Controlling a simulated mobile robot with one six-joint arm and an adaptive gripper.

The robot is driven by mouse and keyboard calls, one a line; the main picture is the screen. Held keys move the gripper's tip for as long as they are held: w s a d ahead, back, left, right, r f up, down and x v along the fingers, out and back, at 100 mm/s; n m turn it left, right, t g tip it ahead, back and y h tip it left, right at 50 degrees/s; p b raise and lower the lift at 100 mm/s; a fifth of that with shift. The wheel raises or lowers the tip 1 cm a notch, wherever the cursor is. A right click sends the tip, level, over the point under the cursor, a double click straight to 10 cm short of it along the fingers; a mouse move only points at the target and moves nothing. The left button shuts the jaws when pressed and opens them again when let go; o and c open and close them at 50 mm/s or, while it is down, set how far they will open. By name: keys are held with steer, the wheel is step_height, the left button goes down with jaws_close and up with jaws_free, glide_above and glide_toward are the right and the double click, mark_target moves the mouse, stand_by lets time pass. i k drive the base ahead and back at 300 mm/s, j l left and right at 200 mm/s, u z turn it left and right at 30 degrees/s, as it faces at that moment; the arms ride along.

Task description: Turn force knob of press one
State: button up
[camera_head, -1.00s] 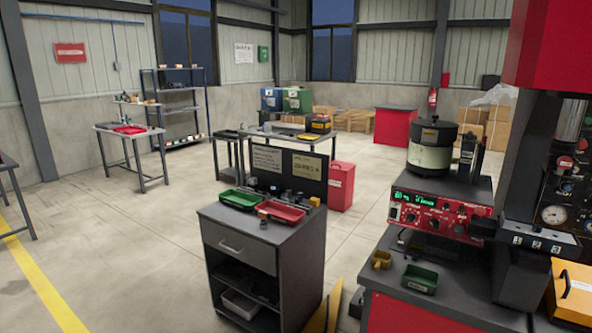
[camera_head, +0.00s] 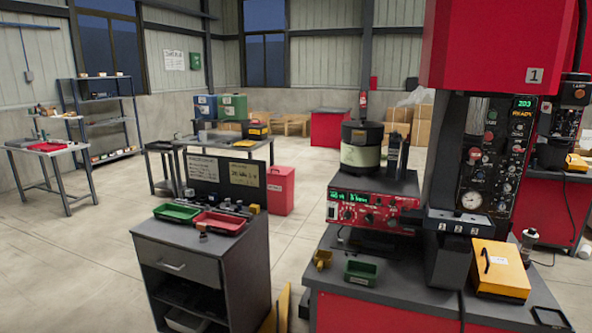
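Press one (camera_head: 490,45) is a tall red machine at the right, with a "1" plate on its red head. Its dark control panel (camera_head: 497,150) carries a green display reading 203 and READY, several small knobs or buttons, and a round gauge (camera_head: 472,200). Which of these is the force knob is too small to tell. A red feeder control box (camera_head: 372,208) with green digits and knobs stands left of the press, under a bowl feeder (camera_head: 361,146). My gripper is not in view.
Open floor (camera_head: 75,265) lies at the left. Another red machine (camera_head: 553,205) stands behind at right.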

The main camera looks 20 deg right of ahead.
mark_target(509, 168)
steer(key=z, duration=1.7)
